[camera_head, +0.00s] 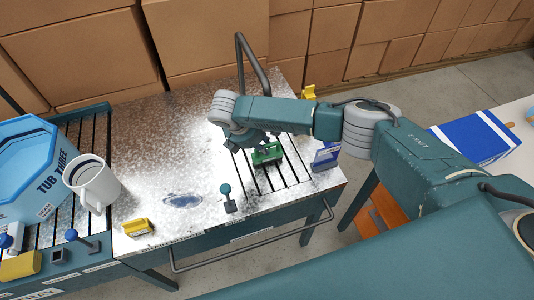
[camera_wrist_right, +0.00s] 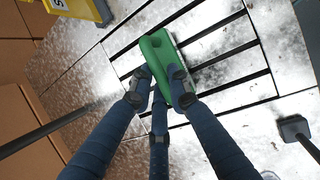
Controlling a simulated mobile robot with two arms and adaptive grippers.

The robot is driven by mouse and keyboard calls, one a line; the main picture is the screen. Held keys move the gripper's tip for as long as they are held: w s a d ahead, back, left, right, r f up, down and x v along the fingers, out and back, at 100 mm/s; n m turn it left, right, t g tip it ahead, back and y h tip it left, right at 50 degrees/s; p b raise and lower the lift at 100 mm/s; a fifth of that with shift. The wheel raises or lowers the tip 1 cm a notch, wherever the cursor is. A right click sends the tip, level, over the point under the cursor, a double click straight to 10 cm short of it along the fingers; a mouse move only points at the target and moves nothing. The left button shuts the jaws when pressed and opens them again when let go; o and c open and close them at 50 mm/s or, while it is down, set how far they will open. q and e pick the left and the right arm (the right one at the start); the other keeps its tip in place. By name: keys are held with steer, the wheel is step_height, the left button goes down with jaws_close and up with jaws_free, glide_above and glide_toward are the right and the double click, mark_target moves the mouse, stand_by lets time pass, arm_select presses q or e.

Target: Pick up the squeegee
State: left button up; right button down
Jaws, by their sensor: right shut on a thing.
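The squeegee, a green piece (camera_head: 267,153), is at the slotted right part of the metal work table (camera_head: 160,100). In the right wrist view the green squeegee (camera_wrist_right: 158,46) lies across the dark slots, with my dark blue fingers around its near part. My right gripper (camera_head: 248,143) reaches down over it from the right and is shut on it. The fingertips (camera_wrist_right: 160,88) show on both sides of the green body and partly hide it. I cannot tell whether the squeegee still touches the table. My left gripper is not in view.
A white mug (camera_head: 94,185) and a blue tub (camera_head: 30,165) stand left. A dark rail (camera_head: 240,65) rises behind.

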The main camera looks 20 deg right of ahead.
steer(key=shift+r, duration=0.1)
steer(key=shift+w+r+b, duration=0.1)
steer(key=shift+r+b, duration=0.2)
steer(key=shift+r, duration=0.15)
step_height(320, 180, up, 2)
steer(key=shift+r+b, duration=0.25)
steer(key=shift+b, duration=0.3)
steer(key=s+b, duration=0.2)
steer(key=s, duration=1.6)
steer(key=shift+d, duration=0.35)
steer(key=c, duration=2.5)
jaws_free()
jaws_close()
